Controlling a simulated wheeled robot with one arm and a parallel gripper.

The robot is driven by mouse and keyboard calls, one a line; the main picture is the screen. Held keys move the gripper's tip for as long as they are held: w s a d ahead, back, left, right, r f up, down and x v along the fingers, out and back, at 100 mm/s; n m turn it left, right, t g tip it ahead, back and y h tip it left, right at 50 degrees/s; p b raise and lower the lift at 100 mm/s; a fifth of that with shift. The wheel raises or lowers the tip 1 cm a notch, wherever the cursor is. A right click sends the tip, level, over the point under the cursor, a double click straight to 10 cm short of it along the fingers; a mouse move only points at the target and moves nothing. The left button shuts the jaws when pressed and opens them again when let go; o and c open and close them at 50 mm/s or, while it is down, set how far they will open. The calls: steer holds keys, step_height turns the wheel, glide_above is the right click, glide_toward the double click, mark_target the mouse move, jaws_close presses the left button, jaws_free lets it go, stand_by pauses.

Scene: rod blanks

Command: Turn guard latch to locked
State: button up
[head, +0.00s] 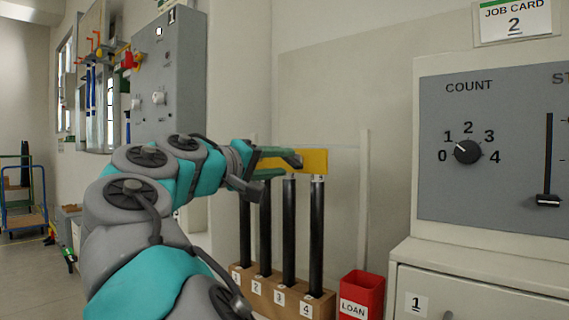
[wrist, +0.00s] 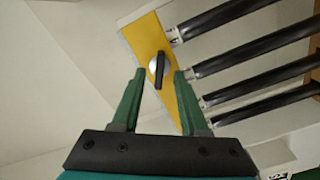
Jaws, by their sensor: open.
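The guard latch knob (wrist: 158,66), dark with a silver-grey face, sits on a yellow bar (wrist: 141,36) in the wrist view. The yellow bar (head: 316,160) also shows in the head view, across the tops of several black rods (head: 289,235). The knob is hidden behind my gripper in the head view. My gripper (wrist: 159,76) is open, its green fingertips on either side of the knob. I cannot tell whether they touch it. In the head view my gripper (head: 283,167) is at the bar's left part. No lock marking is readable.
The rods stand in a numbered wooden rack (head: 283,292). A red LOAN bin (head: 361,296) is right of it. A grey panel (head: 490,190) with a COUNT dial (head: 467,152) and a slider (head: 548,200) stands further right. A grey cabinet (head: 170,80) hangs behind my arm.

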steer(key=shift+x, duration=0.8)
jaws_close()
